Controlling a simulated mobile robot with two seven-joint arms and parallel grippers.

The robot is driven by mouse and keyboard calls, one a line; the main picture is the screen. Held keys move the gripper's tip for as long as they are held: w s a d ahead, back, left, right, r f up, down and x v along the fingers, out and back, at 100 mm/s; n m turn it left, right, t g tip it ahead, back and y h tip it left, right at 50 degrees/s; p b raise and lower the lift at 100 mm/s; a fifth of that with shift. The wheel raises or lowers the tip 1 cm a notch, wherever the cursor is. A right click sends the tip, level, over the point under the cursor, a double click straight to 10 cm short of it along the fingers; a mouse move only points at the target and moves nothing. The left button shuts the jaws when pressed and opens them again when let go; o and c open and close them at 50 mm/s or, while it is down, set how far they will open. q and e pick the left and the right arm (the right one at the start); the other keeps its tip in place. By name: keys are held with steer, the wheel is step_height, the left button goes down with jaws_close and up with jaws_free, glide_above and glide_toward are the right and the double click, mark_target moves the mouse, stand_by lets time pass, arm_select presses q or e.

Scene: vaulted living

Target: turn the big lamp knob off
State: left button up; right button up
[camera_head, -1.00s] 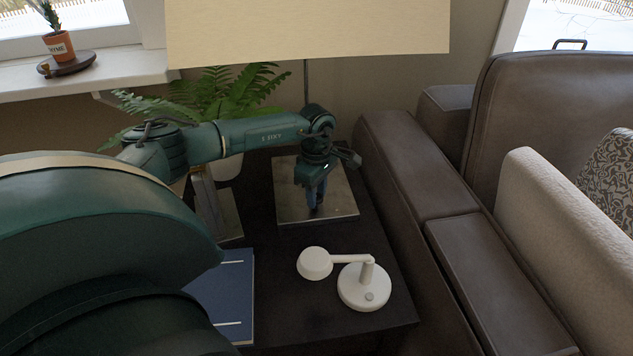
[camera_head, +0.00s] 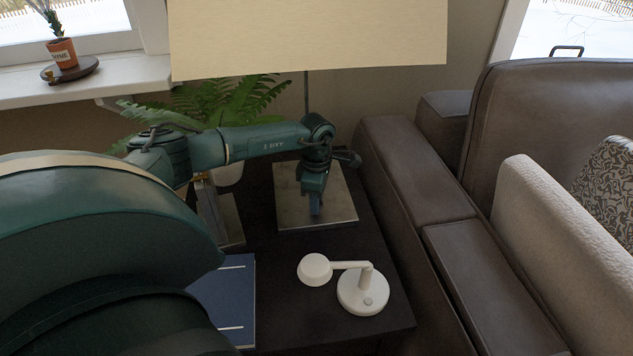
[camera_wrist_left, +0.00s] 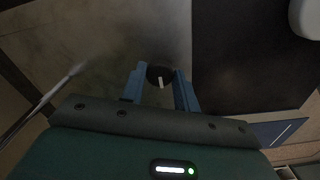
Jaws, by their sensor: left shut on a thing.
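The big lamp has a wide cream shade (camera_head: 308,38) at the top of the head view and a square metallic base (camera_head: 338,207) on the dark side table. Its knob (camera_wrist_left: 160,74), a dark round dial with a pale mark, shows on the base in the left wrist view. My left gripper (camera_head: 316,212) points down over the base. In the left wrist view its two blue fingers (camera_wrist_left: 160,90) stand on either side of the knob, shut on it. The knob is hidden by the gripper in the head view. My right gripper is not in view.
A small white lamp (camera_head: 362,292) and a blue book (camera_head: 226,300) lie on the table (camera_head: 285,318) nearer me. A fern (camera_head: 235,105) stands behind my left arm. A brown leather sofa (camera_head: 400,165) borders the table on the right.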

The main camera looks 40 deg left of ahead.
arm_select(q)
steer(key=o, duration=1)
steer(key=shift+c, duration=0.2)
steer(key=shift+r, duration=0.1)
step_height(320, 180, up, 7)
steer(key=shift+f+p, duration=0.1)
steer(key=shift+p, duration=0.65)
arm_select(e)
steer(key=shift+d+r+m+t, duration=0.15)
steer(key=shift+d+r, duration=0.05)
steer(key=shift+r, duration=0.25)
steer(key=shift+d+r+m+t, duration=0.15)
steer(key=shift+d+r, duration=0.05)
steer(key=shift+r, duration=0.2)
arm_select(q)
steer(key=shift+r, duration=0.25)
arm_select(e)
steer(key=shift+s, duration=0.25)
